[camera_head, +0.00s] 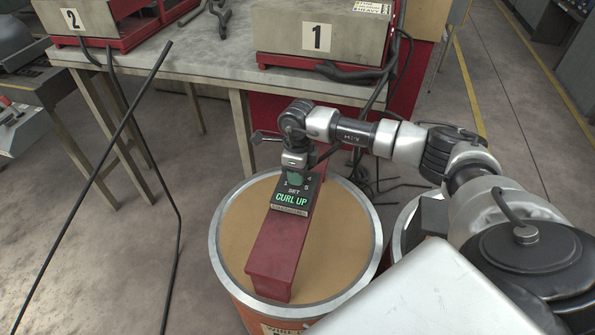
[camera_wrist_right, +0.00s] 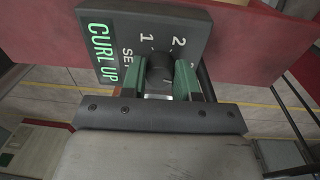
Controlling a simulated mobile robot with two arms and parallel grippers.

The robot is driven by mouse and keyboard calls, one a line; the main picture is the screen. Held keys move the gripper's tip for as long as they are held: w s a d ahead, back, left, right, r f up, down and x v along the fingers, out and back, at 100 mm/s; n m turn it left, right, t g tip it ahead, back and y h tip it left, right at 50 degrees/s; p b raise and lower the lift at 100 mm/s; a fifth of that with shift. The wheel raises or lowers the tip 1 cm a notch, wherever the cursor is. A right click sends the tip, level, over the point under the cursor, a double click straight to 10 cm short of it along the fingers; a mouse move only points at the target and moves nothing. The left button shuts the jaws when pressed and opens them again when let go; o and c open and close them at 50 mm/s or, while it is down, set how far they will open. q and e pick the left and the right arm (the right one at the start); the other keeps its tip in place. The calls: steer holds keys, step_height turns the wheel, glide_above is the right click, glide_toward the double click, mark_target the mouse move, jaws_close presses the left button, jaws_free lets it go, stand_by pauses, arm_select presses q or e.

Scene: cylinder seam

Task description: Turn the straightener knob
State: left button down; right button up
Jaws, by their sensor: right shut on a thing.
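The straightener knob (camera_wrist_right: 160,72) is dark and round, on a dark panel (camera_wrist_right: 125,25) with the numbers 1 and 2, the word SET and a lit green CURL UP sign. In the head view the CURL UP panel (camera_head: 291,199) sits on a red box (camera_head: 281,250) on top of a drum. My right gripper (camera_head: 296,178) comes down onto the panel from above. In the right wrist view its green fingers (camera_wrist_right: 165,85) are shut on the knob from both sides. In the head view the knob is mostly hidden by the gripper. My left gripper is not in view.
The drum (camera_head: 232,255) has a tan lid and metal rim. A bench (camera_head: 200,62) behind carries machines labelled 1 (camera_head: 318,38) and 2 (camera_head: 95,20). Dark cables hang near its right end. A thin bent black rod (camera_head: 100,165) crosses the left side. Open floor lies at left.

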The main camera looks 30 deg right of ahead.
steer(key=m, duration=0.4)
steer(key=shift+r+m+p, duration=0.1)
steer(key=shift+m+p, duration=0.2)
steer(key=shift+p, duration=0.05)
steer(key=shift+m+p, duration=0.45)
steer(key=shift+m, duration=1.75)
steer(key=shift+t, duration=0.3)
steer(key=o, duration=0.9)
steer(key=r, duration=1)
steer(key=shift+d+r, duration=0.3)
steer(key=shift+r, duration=0.05)
steer(key=shift+s+f, duration=0.1)
